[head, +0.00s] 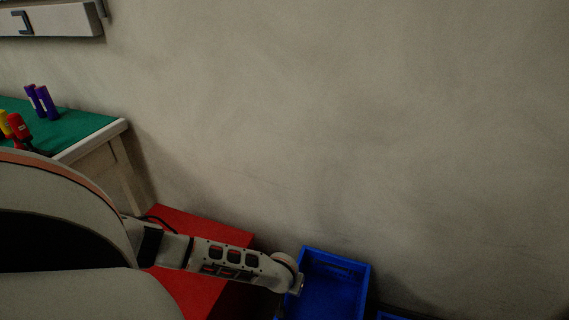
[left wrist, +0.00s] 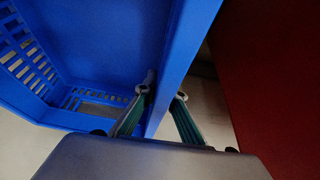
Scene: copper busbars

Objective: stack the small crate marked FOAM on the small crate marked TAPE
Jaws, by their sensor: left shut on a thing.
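A blue crate (head: 362,280) is low in the head view, right of my left arm's end. Its open inside faces up and looks empty. In the left wrist view, a blue crate's wall (left wrist: 184,45) and slotted side (left wrist: 22,60) fill the upper left. My left gripper (left wrist: 160,95) is shut on that wall, one finger on each side of it. No FOAM or TAPE marking shows, so I cannot tell which crate this is. Whether it rests or hangs is unclear. The edge of another blue crate (head: 390,316) shows at the bottom of the head view. My right gripper is out of view.
A red surface (head: 215,228) lies left of the crate, and a red panel (left wrist: 275,80) shows close beside the gripper in the wrist view. A green-topped bench (head: 85,128) with purple tubes (head: 42,101) stands at the left. A bare wall (head: 350,120) rises behind.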

